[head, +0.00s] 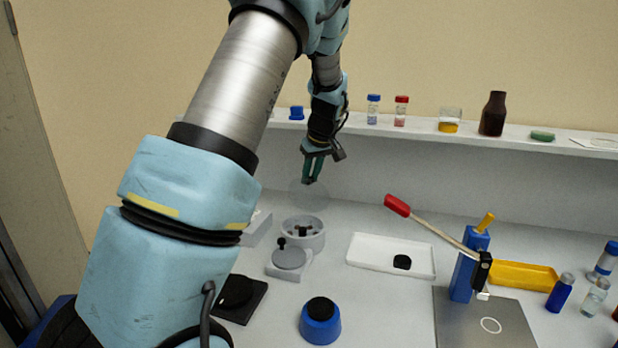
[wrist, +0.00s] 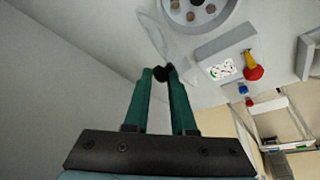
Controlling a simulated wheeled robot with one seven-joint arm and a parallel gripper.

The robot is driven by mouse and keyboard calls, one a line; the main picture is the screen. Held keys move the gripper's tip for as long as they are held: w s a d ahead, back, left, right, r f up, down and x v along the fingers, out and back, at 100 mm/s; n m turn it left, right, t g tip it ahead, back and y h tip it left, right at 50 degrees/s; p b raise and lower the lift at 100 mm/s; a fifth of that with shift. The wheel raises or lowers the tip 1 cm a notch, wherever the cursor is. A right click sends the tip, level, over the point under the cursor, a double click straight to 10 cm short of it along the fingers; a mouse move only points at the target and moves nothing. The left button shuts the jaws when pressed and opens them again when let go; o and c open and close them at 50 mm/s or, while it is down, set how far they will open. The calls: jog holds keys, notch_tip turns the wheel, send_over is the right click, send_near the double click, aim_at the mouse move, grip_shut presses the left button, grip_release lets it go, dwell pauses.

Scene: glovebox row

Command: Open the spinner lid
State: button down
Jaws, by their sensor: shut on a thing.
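The spinner (head: 303,234) is a round grey drum on the bench in the head view, open at the top with dark parts inside. In the wrist view its rotor bowl (wrist: 205,10) shows round holes at the top edge. Its clear lid (head: 309,194) stands raised above the drum's back side, faint and see-through; it also shows in the wrist view (wrist: 160,38). My gripper (head: 311,180) is at the lid's upper edge. In the wrist view my fingers (wrist: 163,78) are shut on the lid's small black knob (wrist: 162,73).
A grey device with a round plate (head: 289,257) stands just in front of the spinner. A white tray (head: 365,262) lies to the right, then a blue press with a red-handled lever (head: 397,206). A shelf (head: 360,129) with vials and bottles runs behind.

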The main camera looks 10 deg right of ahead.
jog(key=shift+s+d+f, duration=0.15)
jog(key=shift+d+f, duration=0.05)
jog(key=shift+d, duration=0.4)
jog(key=c, duration=0.7)
grip_release()
jog(key=shift+a, duration=0.25)
jog(key=b+v, duration=0.2)
jog(key=v, duration=0.9)
jog(key=shift+b, duration=0.35)
